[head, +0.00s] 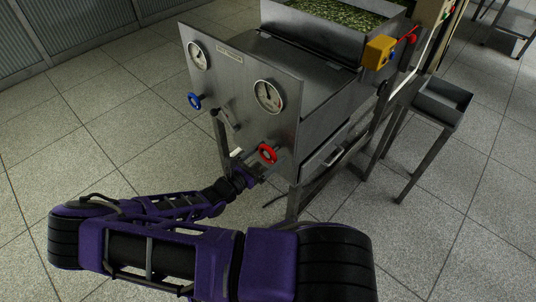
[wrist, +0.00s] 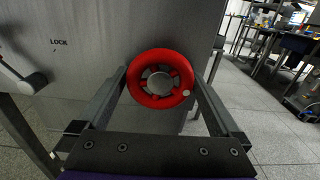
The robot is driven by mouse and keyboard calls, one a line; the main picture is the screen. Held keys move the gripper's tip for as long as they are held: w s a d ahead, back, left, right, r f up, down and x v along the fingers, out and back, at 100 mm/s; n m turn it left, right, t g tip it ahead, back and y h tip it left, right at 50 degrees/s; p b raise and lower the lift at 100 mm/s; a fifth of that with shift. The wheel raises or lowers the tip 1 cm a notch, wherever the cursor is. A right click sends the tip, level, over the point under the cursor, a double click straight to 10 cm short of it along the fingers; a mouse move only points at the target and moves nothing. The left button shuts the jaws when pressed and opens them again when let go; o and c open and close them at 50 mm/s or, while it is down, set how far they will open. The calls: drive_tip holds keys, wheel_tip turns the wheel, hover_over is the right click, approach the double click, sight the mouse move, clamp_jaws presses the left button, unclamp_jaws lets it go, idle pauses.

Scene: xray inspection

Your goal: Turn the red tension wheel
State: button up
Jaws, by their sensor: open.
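The red tension wheel (head: 267,153) is mounted low on the right of the steel front panel (head: 229,98). In the wrist view the red wheel (wrist: 160,78) is a thick ring with spokes, a grey hub and a small pale dot on its lower right rim. My gripper (wrist: 163,88) is open, with one finger on each side of the wheel. I cannot tell whether the fingers touch the rim. In the head view my gripper (head: 256,172) is just below and left of the wheel, its fingers partly hidden.
A blue wheel (head: 194,101), a lever (head: 227,118) and two gauges (head: 268,96) are on the same panel. A lever handle (wrist: 22,80) and a "LOCK" label show at left in the wrist view. A metal tray stand (head: 441,102) stands right of the machine. The tiled floor at left is clear.

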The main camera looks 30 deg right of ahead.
drive_tip(key=c, duration=1)
drive_tip(key=shift+c, duration=0.2)
drive_tip(key=shift+r+n, duration=0.1)
drive_tip(key=shift+n, duration=0.2)
